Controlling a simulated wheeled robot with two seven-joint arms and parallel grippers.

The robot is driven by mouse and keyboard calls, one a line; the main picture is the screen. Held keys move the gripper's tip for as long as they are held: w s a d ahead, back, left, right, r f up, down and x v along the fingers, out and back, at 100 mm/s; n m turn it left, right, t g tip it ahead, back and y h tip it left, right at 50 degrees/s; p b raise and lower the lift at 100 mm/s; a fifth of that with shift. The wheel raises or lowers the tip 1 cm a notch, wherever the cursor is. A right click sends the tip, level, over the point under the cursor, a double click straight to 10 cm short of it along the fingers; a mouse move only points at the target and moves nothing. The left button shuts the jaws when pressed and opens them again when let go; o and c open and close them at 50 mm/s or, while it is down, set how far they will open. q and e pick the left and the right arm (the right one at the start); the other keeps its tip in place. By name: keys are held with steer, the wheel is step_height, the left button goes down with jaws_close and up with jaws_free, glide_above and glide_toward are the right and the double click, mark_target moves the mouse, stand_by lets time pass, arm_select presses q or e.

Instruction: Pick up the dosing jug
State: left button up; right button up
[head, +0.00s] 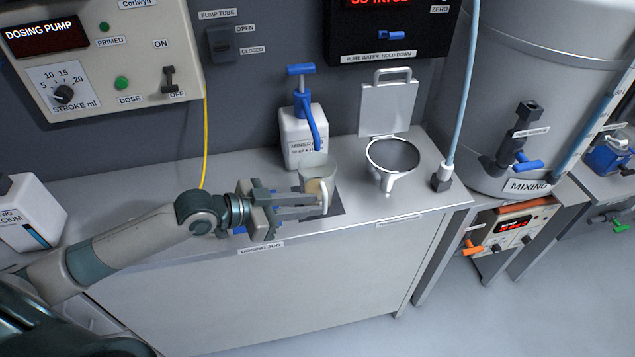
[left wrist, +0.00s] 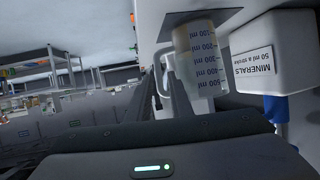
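The dosing jug (head: 317,170) is a clear cup with a pale handle. It stands on a dark patch of the steel counter, below the blue spout of the minerals bottle. The left wrist view shows the jug (left wrist: 198,65) with its ml scale and its handle at the left. My left gripper (head: 318,204) reaches in from the left at the jug's near side. Its two fingers show a gap between them, with the tips beside the handle. The fingers hide part of the jug's lower side, and contact is unclear. My right gripper is not in view.
The white minerals bottle (head: 303,137) with its blue pump stands just behind the jug. A round funnel (head: 393,157) with a raised lid is to the right. The grey mixing tank (head: 545,90) stands further right. The counter left of my gripper is mostly clear.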

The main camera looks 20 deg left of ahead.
arm_select(q)
steer(key=shift+w+d+f+p, duration=0.2)
steer(key=shift+w+d+p, duration=0.15)
steer(key=shift+d+p, duration=0.05)
steer(key=p+x, duration=0.1)
steer(key=x, duration=0.1)
steer(key=shift+w+d+f, duration=0.15)
steer(key=shift+d+f, duration=0.1)
steer(key=shift+f, duration=0.05)
steer(key=shift+w+d+f+p, duration=0.3)
steer(key=shift+w+p, duration=0.05)
steer(key=shift+c, duration=0.2)
jaws_close()
